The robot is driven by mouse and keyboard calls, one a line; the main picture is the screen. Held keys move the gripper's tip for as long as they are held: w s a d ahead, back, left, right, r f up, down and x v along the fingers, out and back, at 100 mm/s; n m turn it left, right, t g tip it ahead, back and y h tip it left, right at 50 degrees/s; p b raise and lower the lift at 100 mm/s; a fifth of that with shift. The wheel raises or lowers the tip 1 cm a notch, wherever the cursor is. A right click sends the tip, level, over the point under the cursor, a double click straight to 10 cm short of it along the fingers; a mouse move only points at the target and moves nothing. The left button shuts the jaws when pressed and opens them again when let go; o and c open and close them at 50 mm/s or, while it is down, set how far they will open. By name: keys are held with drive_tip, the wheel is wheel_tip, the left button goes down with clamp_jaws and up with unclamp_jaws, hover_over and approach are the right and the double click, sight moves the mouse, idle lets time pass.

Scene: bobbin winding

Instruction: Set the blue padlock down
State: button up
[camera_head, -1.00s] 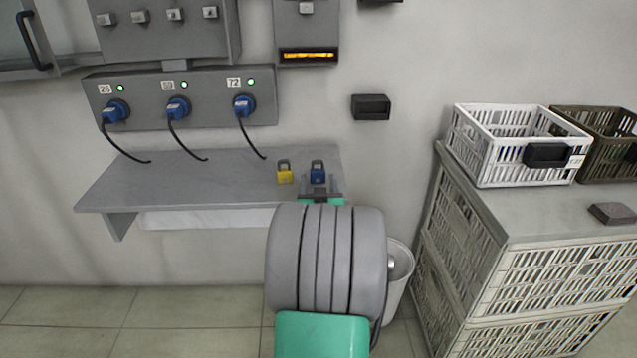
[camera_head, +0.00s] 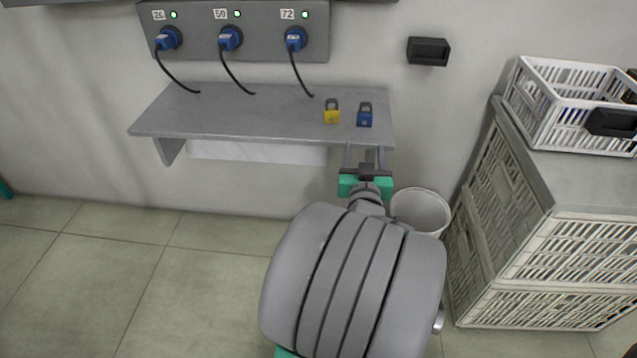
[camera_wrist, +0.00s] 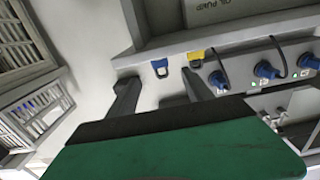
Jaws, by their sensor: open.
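The blue padlock (camera_head: 365,115) stands upright on the grey shelf (camera_head: 240,115), near its right end. It also shows in the wrist view (camera_wrist: 160,68), beyond the fingers and between them. A yellow padlock (camera_head: 332,111) stands just to its left on the shelf, apart from it, and shows in the wrist view (camera_wrist: 195,58). My gripper (camera_head: 364,152) is open and empty, with its fingertips at the shelf's front edge, on the near side of the blue padlock and clear of it.
Several blue plugs with black cables sit in the numbered socket panel (camera_head: 235,30) above the shelf. A white bin (camera_head: 421,211) stands below the shelf's right end. Stacked crates (camera_head: 540,235) and a white basket (camera_head: 575,110) stand at the right. The shelf's left part is mostly clear.

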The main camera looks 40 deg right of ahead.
drive_tip(key=w+a+f+n+y, duration=0.5)
drive_tip(key=w+a+y, duration=0.3)
drive_tip(key=w+a, duration=0.3)
drive_tip(key=a+f+n+g+y, duration=0.1)
drive_tip(key=a+f+g+y, duration=0.1)
drive_tip(key=a, duration=0.5)
drive_tip(key=a+f+n+g+y, duration=0.1)
drive_tip(key=a+f+n+y, duration=0.1)
drive_tip(key=a, duration=0.6)
drive_tip(key=s+a+n+g+y, duration=0.1)
drive_tip(key=s+a+g, duration=0.6)
drive_tip(key=s+a, duration=0.3)
drive_tip(key=shift+s+a+n, duration=0.3)
drive_tip(key=shift+s, duration=0.75)
drive_tip(key=shift+c, duration=0.3)
